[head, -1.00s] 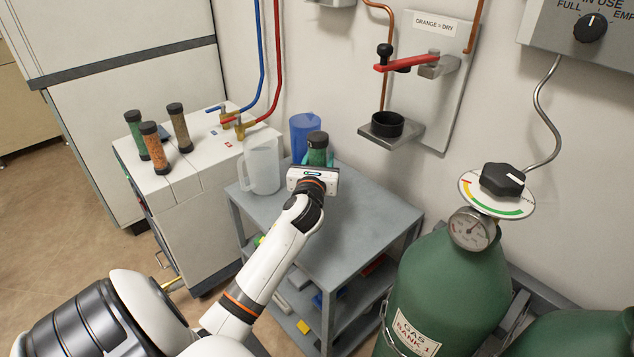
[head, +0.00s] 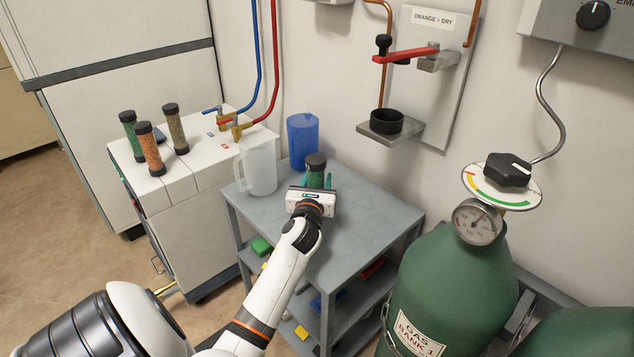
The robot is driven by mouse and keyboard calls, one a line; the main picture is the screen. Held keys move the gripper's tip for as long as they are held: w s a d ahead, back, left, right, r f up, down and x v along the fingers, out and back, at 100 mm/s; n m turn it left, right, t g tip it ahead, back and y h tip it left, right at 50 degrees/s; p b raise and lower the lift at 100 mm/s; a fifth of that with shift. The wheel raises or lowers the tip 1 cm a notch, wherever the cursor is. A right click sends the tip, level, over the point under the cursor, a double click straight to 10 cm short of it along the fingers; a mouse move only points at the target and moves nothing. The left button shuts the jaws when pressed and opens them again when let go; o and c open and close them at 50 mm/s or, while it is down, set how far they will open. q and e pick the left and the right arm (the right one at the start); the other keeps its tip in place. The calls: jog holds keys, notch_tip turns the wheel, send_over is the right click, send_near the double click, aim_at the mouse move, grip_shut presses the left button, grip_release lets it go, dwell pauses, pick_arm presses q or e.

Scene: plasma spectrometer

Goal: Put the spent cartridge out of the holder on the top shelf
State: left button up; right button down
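My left gripper (head: 317,182) is over the top shelf (head: 350,240) of the grey cart, with its fingers on both sides of a green cartridge (head: 316,172) with a black cap. The cartridge is upright; its lower part is hidden behind the gripper, so I cannot tell whether it touches the shelf. The holder on the wall has a black cup (head: 387,122) with no cartridge in it, and its red lever (head: 405,55) lies across above the cup. My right gripper is not in view.
A clear jug (head: 258,170) and a blue jug (head: 303,138) stand at the shelf's back left. Several capped cartridges (head: 150,150) stand on the white cabinet at left. A green gas cylinder (head: 440,290) stands at right. The shelf's right part is clear.

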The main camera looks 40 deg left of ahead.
pick_arm(q)
jog(key=o, duration=1.2)
jog(key=shift+f, duration=0.1)
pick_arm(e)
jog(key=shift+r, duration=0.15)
pick_arm(q)
jog(key=shift+s+d, duration=0.15)
jog(key=shift+s, duration=0.1)
jog(key=p+v, duration=0.1)
jog(key=v, duration=1)
jog(key=shift+s+d, duration=0.15)
jog(key=shift+s, duration=0.05)
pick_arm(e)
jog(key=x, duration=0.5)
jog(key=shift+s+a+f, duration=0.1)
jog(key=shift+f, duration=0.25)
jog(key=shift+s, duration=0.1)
